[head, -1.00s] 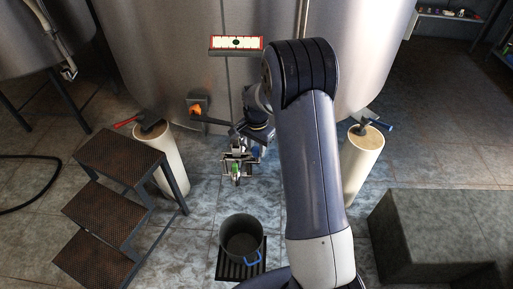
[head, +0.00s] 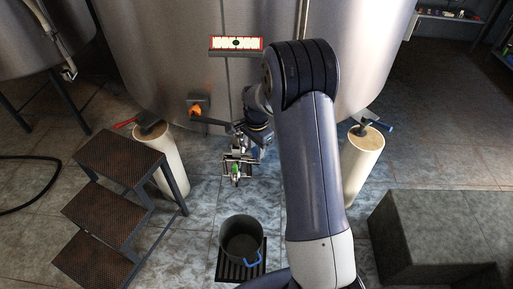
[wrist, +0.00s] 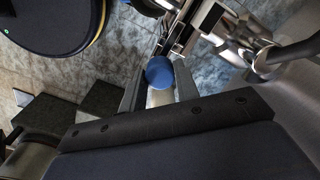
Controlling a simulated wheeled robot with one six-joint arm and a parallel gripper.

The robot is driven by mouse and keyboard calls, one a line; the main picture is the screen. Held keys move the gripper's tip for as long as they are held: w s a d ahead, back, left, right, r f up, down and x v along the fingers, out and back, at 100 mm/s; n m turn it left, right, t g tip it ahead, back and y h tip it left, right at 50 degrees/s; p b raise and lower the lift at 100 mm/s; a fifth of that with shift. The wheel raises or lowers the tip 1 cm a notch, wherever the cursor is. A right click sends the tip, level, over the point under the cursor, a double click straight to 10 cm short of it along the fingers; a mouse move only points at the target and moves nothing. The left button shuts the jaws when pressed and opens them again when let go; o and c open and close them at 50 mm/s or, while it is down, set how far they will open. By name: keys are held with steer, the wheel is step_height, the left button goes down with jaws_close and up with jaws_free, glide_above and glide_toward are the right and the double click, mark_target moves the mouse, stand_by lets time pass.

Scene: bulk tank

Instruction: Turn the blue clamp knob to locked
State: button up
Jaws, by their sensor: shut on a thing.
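The blue clamp knob (wrist: 160,72) shows in the wrist view as a round blue cap between the two grey fingers of my gripper (wrist: 160,88). The fingers are shut on it, one on each side. In the head view my gripper (head: 238,166) is low in front of the large steel tank, with a small green part showing at it. The knob cannot be made out clearly in the head view, as my wrist and gripper cover that spot. I cannot tell the knob's turn angle or any locked mark.
The steel tank (head: 170,55) stands close behind my gripper, with an orange valve (head: 195,111) left of it. A grey pot (head: 240,229) with a blue handle stands below on a grate. Steps (head: 112,205) are at left, a dark block (head: 430,235) at right.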

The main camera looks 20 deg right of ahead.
mark_target(256, 150)
steer(key=o, duration=1)
step_height(256, 150, up, 11)
steer(key=shift+f, duration=0.1)
step_height(256, 150, down, 11)
steer(key=shift+f, duration=0.1)
steer(key=shift+r+n, duration=0.2)
steer(key=shift+n, duration=0.1)
steer(key=shift+r, duration=0.1)
stand_by(0.5)
